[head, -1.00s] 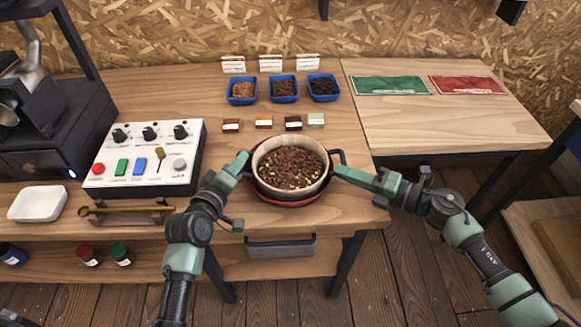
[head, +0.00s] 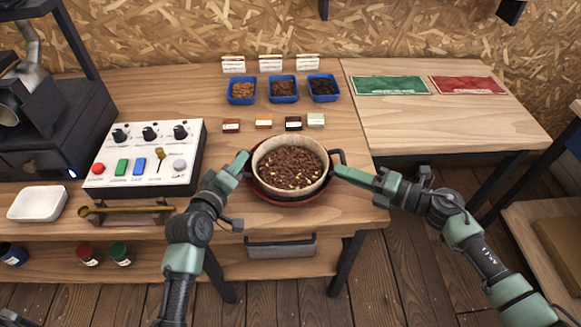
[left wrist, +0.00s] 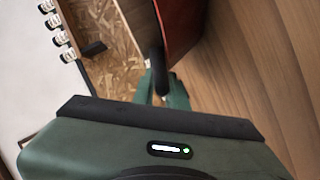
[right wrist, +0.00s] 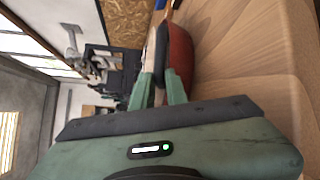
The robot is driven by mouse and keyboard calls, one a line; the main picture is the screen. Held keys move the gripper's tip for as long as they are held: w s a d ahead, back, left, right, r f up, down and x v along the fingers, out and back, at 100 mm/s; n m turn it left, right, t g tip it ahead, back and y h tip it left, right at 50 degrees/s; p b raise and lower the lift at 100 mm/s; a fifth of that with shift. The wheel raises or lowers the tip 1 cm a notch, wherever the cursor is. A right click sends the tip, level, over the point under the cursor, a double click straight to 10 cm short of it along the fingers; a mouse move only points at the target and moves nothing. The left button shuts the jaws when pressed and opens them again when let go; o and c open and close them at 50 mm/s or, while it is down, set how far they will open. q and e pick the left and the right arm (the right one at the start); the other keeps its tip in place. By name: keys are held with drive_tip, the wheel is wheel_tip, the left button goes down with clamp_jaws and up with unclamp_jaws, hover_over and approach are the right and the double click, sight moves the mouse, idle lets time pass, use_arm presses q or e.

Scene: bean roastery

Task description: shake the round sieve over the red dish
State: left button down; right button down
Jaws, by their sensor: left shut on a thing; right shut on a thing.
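The round sieve (head: 290,168) has a pale rim and is full of brown beans with a few light bits. It sits over the red dish (head: 262,193), whose edge shows below and to the left of it. My left gripper (head: 243,160) is shut on the sieve's left handle. My right gripper (head: 338,171) is shut on its right handle (head: 340,154). In the left wrist view the fingers (left wrist: 160,92) close on a dark handle beside the red dish (left wrist: 180,25). In the right wrist view the fingers (right wrist: 160,88) are by the red dish (right wrist: 180,55). Any gap between sieve and dish is hidden.
A control panel (head: 146,182) and a wooden rest with a scoop (head: 125,211) stand to the left. Blue trays (head: 282,89) and small labelled blocks (head: 264,124) are behind. A green mat (head: 391,85) and a red mat (head: 467,84) lie at the right.

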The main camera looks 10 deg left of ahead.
use_arm(q)
drive_tip(key=shift+a+r, duration=0.1)
drive_tip(key=shift+r, duration=0.1)
use_arm(e)
drive_tip(key=shift+r, duration=0.2)
